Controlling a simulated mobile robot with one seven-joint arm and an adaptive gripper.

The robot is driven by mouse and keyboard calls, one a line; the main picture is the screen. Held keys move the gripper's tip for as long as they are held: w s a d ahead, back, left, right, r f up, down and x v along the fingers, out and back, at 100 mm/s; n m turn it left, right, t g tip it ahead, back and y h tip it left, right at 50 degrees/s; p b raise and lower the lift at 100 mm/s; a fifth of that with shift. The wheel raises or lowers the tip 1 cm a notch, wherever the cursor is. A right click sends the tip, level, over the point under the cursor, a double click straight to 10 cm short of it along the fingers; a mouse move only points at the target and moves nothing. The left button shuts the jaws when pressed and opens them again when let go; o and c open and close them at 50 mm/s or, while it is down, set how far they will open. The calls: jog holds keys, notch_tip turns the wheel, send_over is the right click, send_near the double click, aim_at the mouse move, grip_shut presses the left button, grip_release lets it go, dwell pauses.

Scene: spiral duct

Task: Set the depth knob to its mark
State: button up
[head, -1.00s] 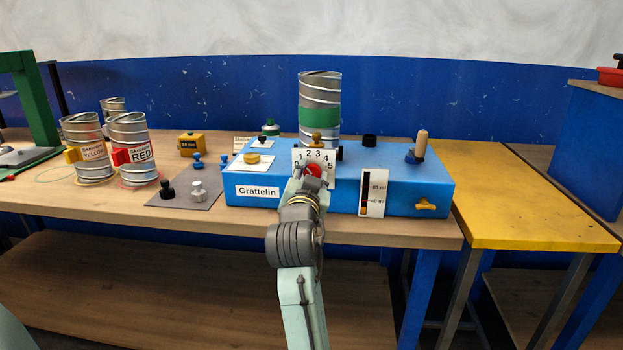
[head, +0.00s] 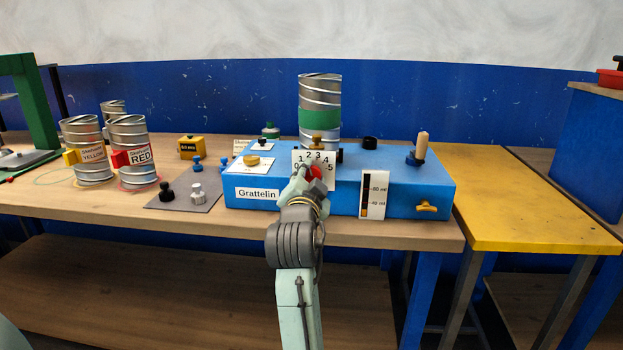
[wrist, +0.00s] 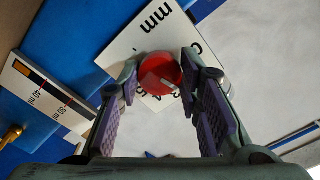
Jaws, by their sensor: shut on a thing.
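The depth knob is a red round knob (head: 316,172) on a white dial plate (head: 328,183) at the front of the blue Grattelin machine (head: 410,193). The plate carries numbers from 0 to 5 in an arc. In the wrist view the red knob (wrist: 165,68) has a pale pointer bar on its face, and "mm" is printed on the plate (wrist: 140,30). My gripper (head: 308,181) is at the knob, its purple-padded fingers on either side of it and shut on it. My fingers hide part of the scale, so I cannot tell the exact pointer reading or see the mark.
An ml gauge (head: 375,208) stands right of the dial, close to my gripper. A yellow handle (head: 426,207) sticks out at the lower right. A duct with a green band (head: 320,118) stands behind. Labelled cans (head: 130,135) stand at left; the yellow table (head: 520,210) is clear.

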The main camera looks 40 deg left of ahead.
jog(key=o, duration=1.2)
jog(key=shift+c, duration=0.2)
jog(key=v, duration=1.2)
jog(key=shift+s, duration=0.1)
